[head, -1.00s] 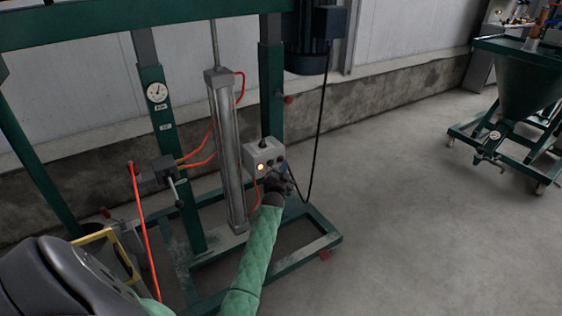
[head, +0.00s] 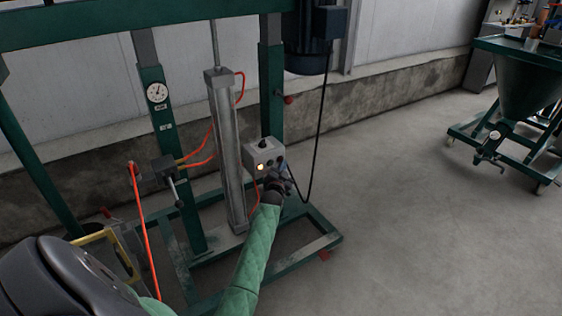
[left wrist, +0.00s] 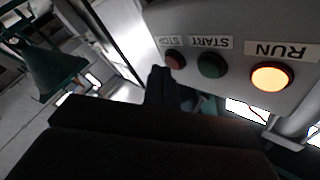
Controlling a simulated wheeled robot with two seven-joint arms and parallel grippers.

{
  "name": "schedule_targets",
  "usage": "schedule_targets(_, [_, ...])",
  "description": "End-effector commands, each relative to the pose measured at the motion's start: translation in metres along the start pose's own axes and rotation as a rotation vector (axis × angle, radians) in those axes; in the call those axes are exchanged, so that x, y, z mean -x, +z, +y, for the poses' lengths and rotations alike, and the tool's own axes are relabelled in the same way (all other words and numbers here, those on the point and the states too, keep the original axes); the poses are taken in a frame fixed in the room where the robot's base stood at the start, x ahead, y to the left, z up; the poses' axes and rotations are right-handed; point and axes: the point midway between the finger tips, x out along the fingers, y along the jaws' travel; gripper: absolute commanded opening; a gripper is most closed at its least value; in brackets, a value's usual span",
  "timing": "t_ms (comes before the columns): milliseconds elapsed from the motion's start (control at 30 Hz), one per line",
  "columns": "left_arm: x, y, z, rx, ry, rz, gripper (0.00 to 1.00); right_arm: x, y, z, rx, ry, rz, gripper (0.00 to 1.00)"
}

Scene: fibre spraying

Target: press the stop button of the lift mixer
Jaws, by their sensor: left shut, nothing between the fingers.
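The lift mixer's grey control box (head: 264,152) is mounted on the green frame, with a lit yellow lamp (head: 261,167). In the left wrist view the box appears upside down: the red STOP button (left wrist: 175,60), the green START button (left wrist: 211,65) and the glowing RUN lamp (left wrist: 271,77) sit in a row. My left gripper (head: 282,177) is just below the box's right side. Its shut, dark fingertips (left wrist: 159,76) are close beside the STOP button in the wrist view; I cannot tell whether they touch it. My right gripper is out of view.
A vertical steel cylinder (head: 228,150) stands left of the box, with orange hoses around it. A black cable (head: 318,130) hangs at the right. The green base frame (head: 305,255) lies below. A green hopper trolley (head: 510,90) stands far right, with clear floor between.

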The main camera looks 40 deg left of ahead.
Motion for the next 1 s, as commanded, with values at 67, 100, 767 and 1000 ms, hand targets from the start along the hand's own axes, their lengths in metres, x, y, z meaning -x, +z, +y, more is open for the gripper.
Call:
schedule_targets(67, [0.0,0.0002,0.0,0.0,0.0,0.0,0.0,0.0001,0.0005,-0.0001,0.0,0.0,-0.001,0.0])
schedule_targets(100, [-0.0001,0.0002,0.0,0.0,0.0,0.0,0.0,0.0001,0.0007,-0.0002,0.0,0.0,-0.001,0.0])
schedule_targets(767, [-0.0043,0.0035,-0.003,-0.001,0.0,0.0,0.0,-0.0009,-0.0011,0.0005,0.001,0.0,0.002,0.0])
schedule_targets(1000, [-0.0058,0.0048,-0.004,0.0,0.0,-0.001,0.0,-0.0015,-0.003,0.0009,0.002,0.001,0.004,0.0])
